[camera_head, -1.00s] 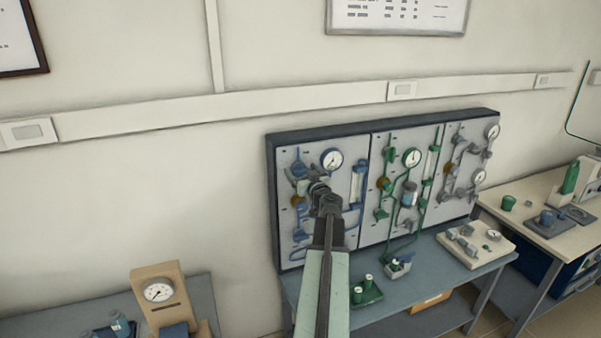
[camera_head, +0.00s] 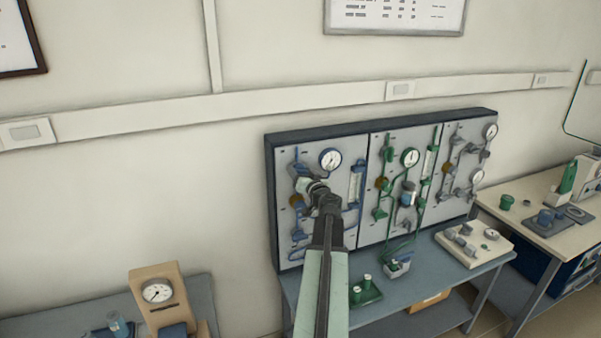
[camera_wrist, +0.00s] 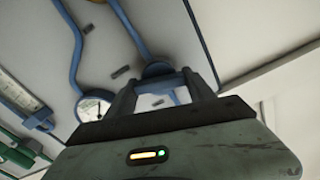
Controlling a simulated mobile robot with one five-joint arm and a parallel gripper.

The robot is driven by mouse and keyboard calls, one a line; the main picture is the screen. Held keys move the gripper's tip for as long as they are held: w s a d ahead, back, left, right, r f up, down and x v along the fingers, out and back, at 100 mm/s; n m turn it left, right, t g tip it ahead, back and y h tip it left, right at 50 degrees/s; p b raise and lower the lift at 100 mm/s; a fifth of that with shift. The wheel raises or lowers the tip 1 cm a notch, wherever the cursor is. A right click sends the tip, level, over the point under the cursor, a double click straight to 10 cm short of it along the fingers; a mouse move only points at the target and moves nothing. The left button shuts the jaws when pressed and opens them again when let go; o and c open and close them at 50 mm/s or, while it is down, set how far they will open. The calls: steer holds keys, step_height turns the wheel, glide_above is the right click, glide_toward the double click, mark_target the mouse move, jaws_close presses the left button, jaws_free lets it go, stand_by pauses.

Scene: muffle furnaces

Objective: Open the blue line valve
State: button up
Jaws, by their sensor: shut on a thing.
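The blue line runs on the left panel of the upright board (camera_head: 284,160), with blue pipes (camera_head: 300,240) and a round gauge (camera_head: 330,159). My gripper (camera_head: 303,184) reaches the upper left of this panel, left of and below the gauge. In the wrist view my gripper (camera_wrist: 160,82) has its fingers on either side of a dark blue valve handle (camera_wrist: 157,69) at the end of a blue pipe (camera_wrist: 122,25). It is shut on this handle. The fingers hide part of the handle, and my arm covers the middle of the panel in the head view.
A green-line panel (camera_head: 375,225) and a grey-line panel (camera_head: 484,130) stand to the right. A wooden gauge stand (camera_head: 150,275) is at lower left.

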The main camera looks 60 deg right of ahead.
steer(key=m, duration=0.7)
steer(key=shift+s+d, duration=0.1)
steer(key=m, duration=0.4)
steer(key=shift+f+m, duration=0.1)
steer(key=shift+m, duration=1.8)
steer(key=o, duration=1.4)
steer(key=shift+s, duration=0.1)
steer(key=v, duration=0.7)
steer(key=shift+s+f, duration=0.1)
steer(key=shift+s, duration=0.15)
